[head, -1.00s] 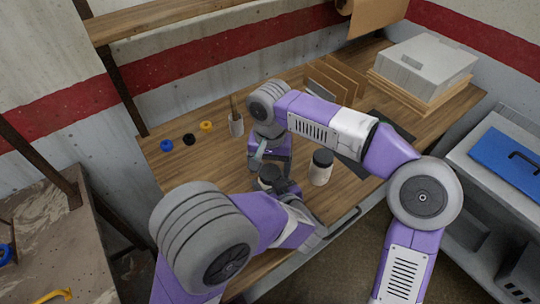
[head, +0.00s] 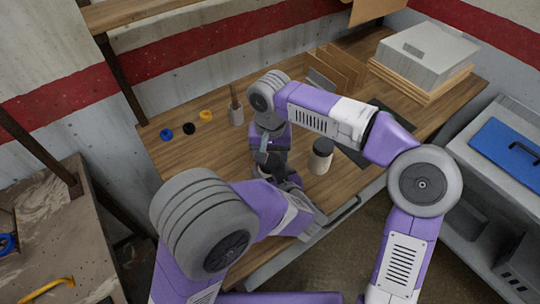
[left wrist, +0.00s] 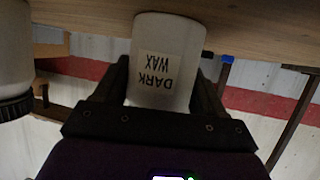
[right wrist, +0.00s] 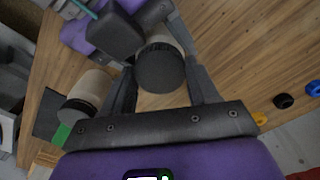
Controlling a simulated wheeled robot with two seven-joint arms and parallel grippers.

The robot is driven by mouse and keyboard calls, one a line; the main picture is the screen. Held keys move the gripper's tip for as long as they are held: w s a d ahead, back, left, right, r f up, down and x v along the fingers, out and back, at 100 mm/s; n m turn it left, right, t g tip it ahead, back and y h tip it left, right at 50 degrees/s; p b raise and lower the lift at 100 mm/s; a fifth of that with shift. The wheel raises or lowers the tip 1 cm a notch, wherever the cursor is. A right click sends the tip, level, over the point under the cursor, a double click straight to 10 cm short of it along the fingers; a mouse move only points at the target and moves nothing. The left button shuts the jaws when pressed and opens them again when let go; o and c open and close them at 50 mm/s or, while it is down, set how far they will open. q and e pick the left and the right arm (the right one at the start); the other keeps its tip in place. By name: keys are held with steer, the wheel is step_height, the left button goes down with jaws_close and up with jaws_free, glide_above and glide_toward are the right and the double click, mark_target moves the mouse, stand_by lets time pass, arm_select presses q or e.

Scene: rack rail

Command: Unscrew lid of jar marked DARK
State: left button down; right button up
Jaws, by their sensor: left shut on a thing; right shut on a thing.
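The jar marked DARK WAX (left wrist: 165,55) is pale with a paper label and shows upside down in the left wrist view. My left gripper (left wrist: 163,88) is shut around its body, one finger on each side. In the right wrist view its round dark lid (right wrist: 160,70) sits between the fingers of my right gripper (right wrist: 161,80), which is shut on it from above. In the head view my right gripper (head: 268,165) is over the jar's place, and the two grippers hide most of the jar. Whether the lid has turned cannot be seen.
A second pale jar with a dark lid (head: 321,155) stands close to the right on the wooden bench (head: 210,165). A grey box (head: 425,55) sits at the back right.

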steer(key=n, duration=0.5)
steer(key=shift+n, duration=0.3)
steer(key=n, duration=0.6)
steer(key=shift+n, duration=0.3)
steer(key=shift+r, duration=0.1)
steer(key=o, duration=1.2)
steer(key=shift+c, duration=0.2)
